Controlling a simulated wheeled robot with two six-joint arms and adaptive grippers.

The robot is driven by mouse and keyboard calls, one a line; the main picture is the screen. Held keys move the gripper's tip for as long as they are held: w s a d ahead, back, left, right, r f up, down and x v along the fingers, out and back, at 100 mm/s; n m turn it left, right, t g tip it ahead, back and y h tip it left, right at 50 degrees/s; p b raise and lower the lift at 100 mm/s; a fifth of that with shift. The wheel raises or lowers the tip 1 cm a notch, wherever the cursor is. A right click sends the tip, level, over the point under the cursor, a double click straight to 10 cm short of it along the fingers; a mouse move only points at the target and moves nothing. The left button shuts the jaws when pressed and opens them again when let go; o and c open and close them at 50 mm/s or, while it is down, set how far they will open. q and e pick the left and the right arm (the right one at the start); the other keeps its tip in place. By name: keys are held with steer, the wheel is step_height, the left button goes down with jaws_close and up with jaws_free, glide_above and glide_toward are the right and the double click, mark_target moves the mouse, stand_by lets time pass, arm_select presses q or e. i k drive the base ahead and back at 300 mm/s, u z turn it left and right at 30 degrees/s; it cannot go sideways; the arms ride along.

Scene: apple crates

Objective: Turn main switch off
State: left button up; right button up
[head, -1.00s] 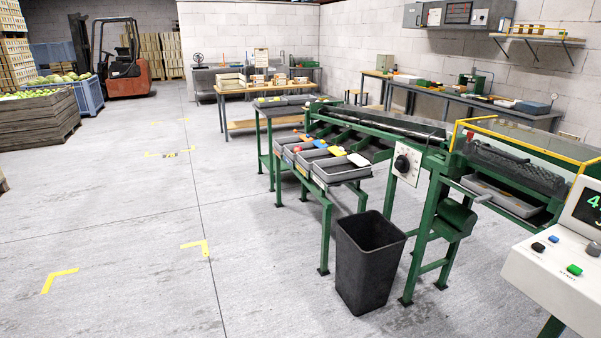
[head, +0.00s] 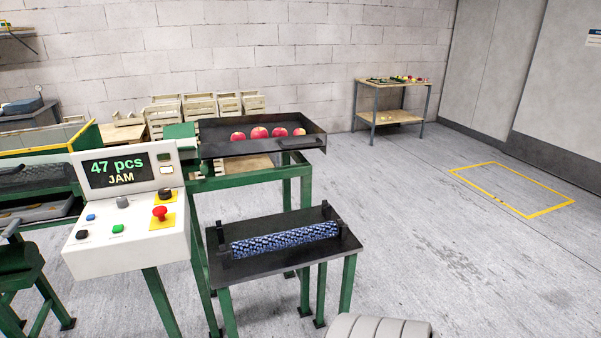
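A white control panel (head: 75,262) stands on green legs at the left of the head view. Its screen (head: 117,174) reads "47 pcs JAM". At its right side are a black knob (head: 165,194) and a red mushroom button (head: 160,212), with yellow behind them. A grey knob (head: 122,202), a blue button (head: 91,217), a green button (head: 117,229) and a black button (head: 82,235) sit further left. The small labels are unreadable, so I cannot tell which control, if any, is the main switch. Neither gripper is in view.
A dark tray (head: 225,148) with several red apples stands behind the panel. A low black table (head: 222,275) holding a blue-patterned roller (head: 285,240) is right of it. Wooden crates (head: 198,104) are behind. Floor at the right is clear, with a yellow marked rectangle (head: 512,190).

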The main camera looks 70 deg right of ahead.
mark_target(164, 193)
steer(key=z, duration=1.85)
